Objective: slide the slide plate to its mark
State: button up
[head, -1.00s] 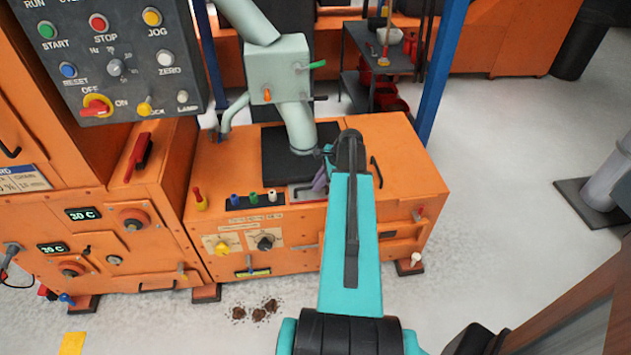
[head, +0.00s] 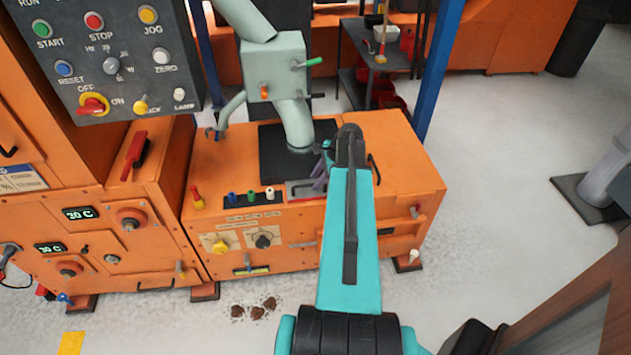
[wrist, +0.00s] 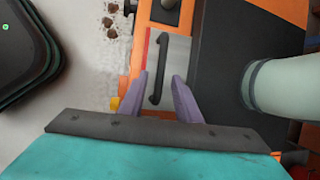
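The slide plate appears to be the light grey plate (wrist: 178,62) with a black bar handle (wrist: 163,68) in the wrist view. In the head view its grey surface (head: 300,190) shows at the front edge of the orange machine top. My gripper (wrist: 163,85) is open, its two purple fingers apart on either side of the handle's near end. I cannot tell whether they touch it. In the head view my gripper (head: 320,177) is partly hidden by my arm. A red strip (wrist: 146,50) runs along the plate's left edge; I cannot tell whether it is the mark.
A pale green spout (head: 296,125) comes down over the black pad (head: 270,150) beside the plate, close to the right of my gripper. A control panel (head: 110,55) hangs at upper left. Brown clumps (head: 257,312) lie on the floor.

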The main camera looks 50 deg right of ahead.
jog(key=v, duration=1.2)
jog(key=shift+r+b, duration=0.35)
jog(key=shift+s, duration=0.1)
